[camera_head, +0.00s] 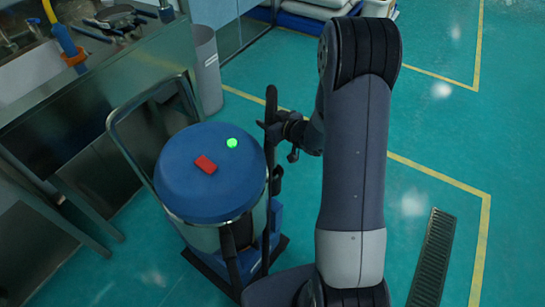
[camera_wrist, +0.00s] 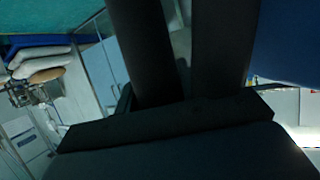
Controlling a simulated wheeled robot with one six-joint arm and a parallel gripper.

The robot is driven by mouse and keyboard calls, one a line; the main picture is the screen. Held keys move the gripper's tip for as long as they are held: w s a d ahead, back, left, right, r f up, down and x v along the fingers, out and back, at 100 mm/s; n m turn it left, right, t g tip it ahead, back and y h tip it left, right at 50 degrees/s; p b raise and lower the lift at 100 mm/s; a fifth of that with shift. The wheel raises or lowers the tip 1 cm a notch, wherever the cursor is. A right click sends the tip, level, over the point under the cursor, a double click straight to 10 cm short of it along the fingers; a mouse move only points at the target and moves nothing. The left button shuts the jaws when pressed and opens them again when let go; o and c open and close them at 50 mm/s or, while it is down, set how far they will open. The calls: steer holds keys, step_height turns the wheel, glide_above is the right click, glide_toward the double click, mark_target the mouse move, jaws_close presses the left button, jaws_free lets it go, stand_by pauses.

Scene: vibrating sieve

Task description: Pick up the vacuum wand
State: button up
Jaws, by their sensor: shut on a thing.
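The black vacuum wand (camera_head: 271,105) stands nearly upright at the right side of the blue-topped vacuum (camera_head: 190,165) in the head view. Its lower part runs down beside the vacuum's body. My gripper (camera_head: 272,131) reaches it from the right and is shut on its upper part. The exact contact of the fingertips is too small and dark to make out. In the wrist view, two dark bars fill the middle, and I cannot tell clearly which dark parts are fingers and which are wand. The vacuum's lid has a green button and a red switch.
The vacuum's metal push handle (camera_head: 112,125) rises at its left. A steel counter (camera_head: 110,85) and a grey bin (camera_head: 207,72) stand behind it. A floor drain (camera_head: 433,258) lies at the right. The green floor with yellow lines is mostly clear on the right.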

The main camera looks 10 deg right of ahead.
steer(key=c, duration=0.4)
steer(key=shift+o, duration=0.2)
steer(key=shift+r, duration=0.1)
